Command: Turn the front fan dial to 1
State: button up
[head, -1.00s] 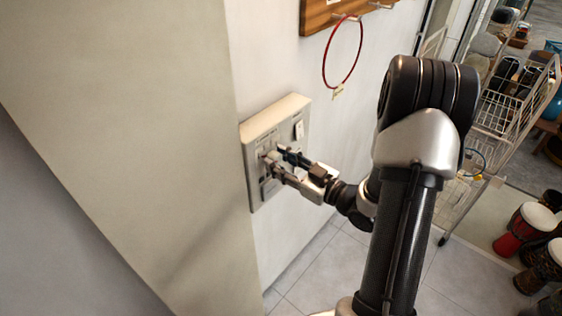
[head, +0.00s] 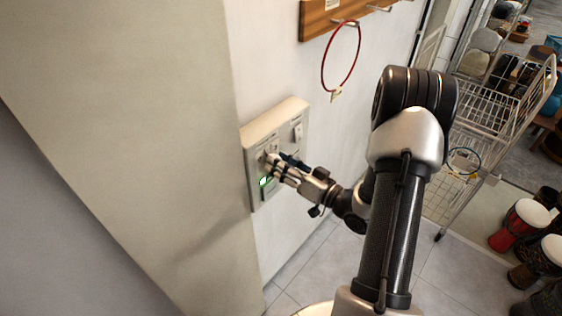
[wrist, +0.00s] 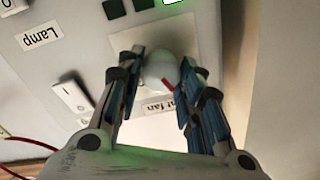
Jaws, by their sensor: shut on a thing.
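The front fan dial (wrist: 160,68) is a round, pale knob with a red mark in the wrist view. My gripper (wrist: 162,74) is shut on it, one blue-padded finger on each side. Its label is partly hidden behind the fingers, with "nt fan" readable. The dial sits on a pale wall panel (head: 287,120). In the head view, my gripper (head: 272,164) reaches the panel from the right and mostly hides the dial. A green light (head: 264,181) glows low on the panel; a lit indicator (wrist: 173,2) also shows at the wrist view's top edge, beside dark green squares.
A red ring (head: 341,57) hangs from a wooden hook rail (head: 345,12). A wire cart (head: 490,110) and drums (head: 522,222) stand at right.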

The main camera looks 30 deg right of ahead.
jog(key=shift+m, duration=0.4)
jog(key=o, duration=1.1)
jog(key=shift+c, duration=0.2)
jog(key=v, duration=1.2)
jog(key=shift+a+f, duration=0.1)
